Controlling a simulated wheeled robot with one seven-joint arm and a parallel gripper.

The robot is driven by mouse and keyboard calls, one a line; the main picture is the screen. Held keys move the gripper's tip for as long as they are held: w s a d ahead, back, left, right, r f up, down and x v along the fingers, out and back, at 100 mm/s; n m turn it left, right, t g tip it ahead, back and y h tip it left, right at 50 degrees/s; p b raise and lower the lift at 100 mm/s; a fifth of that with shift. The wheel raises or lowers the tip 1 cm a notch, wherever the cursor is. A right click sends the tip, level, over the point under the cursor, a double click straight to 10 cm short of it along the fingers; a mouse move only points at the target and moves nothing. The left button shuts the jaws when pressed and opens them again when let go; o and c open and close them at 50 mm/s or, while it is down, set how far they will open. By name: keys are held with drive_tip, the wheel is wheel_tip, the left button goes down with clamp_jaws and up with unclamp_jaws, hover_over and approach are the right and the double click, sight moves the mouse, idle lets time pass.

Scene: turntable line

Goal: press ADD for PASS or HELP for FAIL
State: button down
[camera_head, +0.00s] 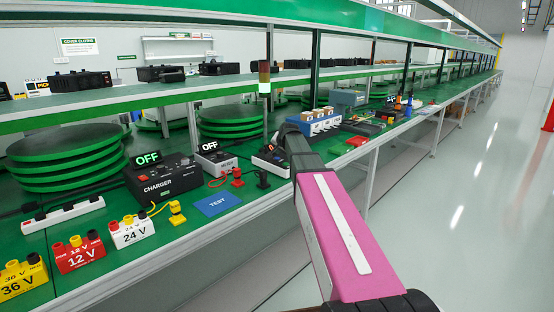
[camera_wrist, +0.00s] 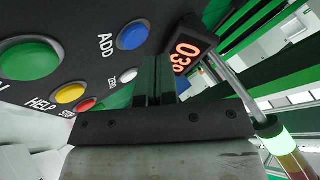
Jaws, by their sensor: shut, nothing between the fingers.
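In the wrist view a dark button panel fills the upper left. The ADD label stands beside a blue button (camera_wrist: 132,35). The HELP label lies by a yellow button (camera_wrist: 69,93). A red display (camera_wrist: 186,57) on the panel seems to read 030. My gripper (camera_wrist: 155,75) is shut and empty, its fingers in front of the panel's lower right. I cannot tell whether they touch it. In the head view the panel box (camera_head: 265,166) is partly hidden by my arm. The charger (camera_head: 165,183) and the meter (camera_head: 215,161) both show OFF. No PASS or FAIL reading shows.
A large green button (camera_wrist: 30,58), a white button (camera_wrist: 128,76) and a red button (camera_wrist: 87,104) are also on the panel. A stack light (camera_head: 264,85) glows green. The blue TEST mat (camera_head: 216,203) is bare. Battery blocks stand at the left.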

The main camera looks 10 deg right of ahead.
drive_tip(key=shift+f, duration=0.8)
idle(0.8)
idle(0.3)
drive_tip(key=shift+r, duration=0.8)
drive_tip(key=shift+r, duration=2.5)
